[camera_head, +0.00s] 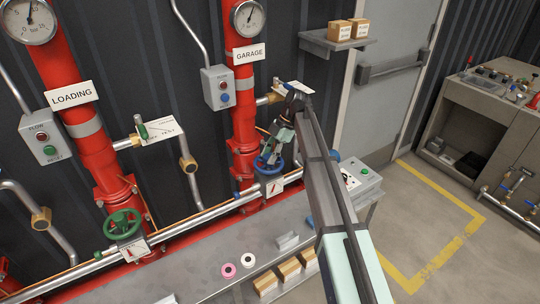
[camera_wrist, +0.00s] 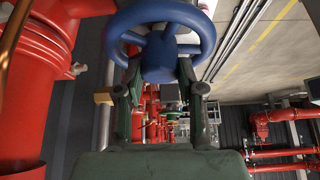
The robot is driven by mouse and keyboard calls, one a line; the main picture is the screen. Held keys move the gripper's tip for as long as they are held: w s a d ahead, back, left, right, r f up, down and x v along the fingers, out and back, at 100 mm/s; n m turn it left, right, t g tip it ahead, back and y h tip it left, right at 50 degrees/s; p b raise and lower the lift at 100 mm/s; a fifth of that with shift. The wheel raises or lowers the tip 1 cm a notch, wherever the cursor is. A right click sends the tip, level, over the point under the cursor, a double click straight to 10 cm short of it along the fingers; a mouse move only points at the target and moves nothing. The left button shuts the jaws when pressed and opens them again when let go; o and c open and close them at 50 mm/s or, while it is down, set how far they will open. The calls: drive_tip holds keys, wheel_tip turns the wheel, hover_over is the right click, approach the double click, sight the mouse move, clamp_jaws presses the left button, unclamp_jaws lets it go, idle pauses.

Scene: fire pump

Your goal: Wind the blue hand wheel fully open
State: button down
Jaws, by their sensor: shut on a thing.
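The blue hand wheel (camera_head: 268,164) is on the valve at the foot of the red pipe marked GARAGE in the head view. In the wrist view the blue wheel (camera_wrist: 161,14) fills the top middle, its rim and spokes showing. My gripper (camera_head: 272,150) reaches it from above in the head view, its fingers at the wheel. In the wrist view my gripper's two fingers (camera_wrist: 160,88) stand on either side below the wheel's hub, shut on the wheel. The exact contact is partly hidden by the rim.
A green hand wheel (camera_head: 122,224) sits on the LOADING pipe to the left. A grey bench (camera_head: 205,275) below carries a pink ring (camera_head: 228,270) and a white ring (camera_head: 248,260). A control box (camera_head: 358,182) stands right of the wheel. The floor (camera_head: 425,220) to the right is clear.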

drive_tip(key=shift+w+a+f+n+g+h+b, duration=0.15)
drive_tip(key=shift+n+g+b, duration=0.1)
drive_tip(key=shift+n, duration=0.35)
drive_tip(key=shift+s+a+f+n+g+h+b, duration=0.15)
drive_tip(key=shift+n+g+b, duration=0.1)
drive_tip(key=shift+n, duration=0.35)
drive_tip(key=shift+w+d+r+n+h, duration=0.15)
drive_tip(key=shift+n+h, duration=0.15)
drive_tip(key=shift+n, duration=0.4)
drive_tip(key=shift+s+r+g+p, duration=0.25)
drive_tip(key=shift+r+g+p, duration=0.05)
drive_tip(key=shift+p, duration=0.4)
drive_tip(key=shift+n+p, duration=0.4)
drive_tip(key=shift+p, duration=0.35)
drive_tip(key=n+h+p, duration=0.1)
drive_tip(key=n+p, duration=0.1)
drive_tip(key=p, duration=0.4)
drive_tip(key=shift+g, duration=0.4)
drive_tip(key=shift+f+n+h+p, duration=0.2)
drive_tip(key=shift+n+h+p, duration=0.2)
drive_tip(key=shift+n+p, duration=0.25)
drive_tip(key=c, duration=0.8)
unclamp_jaws()
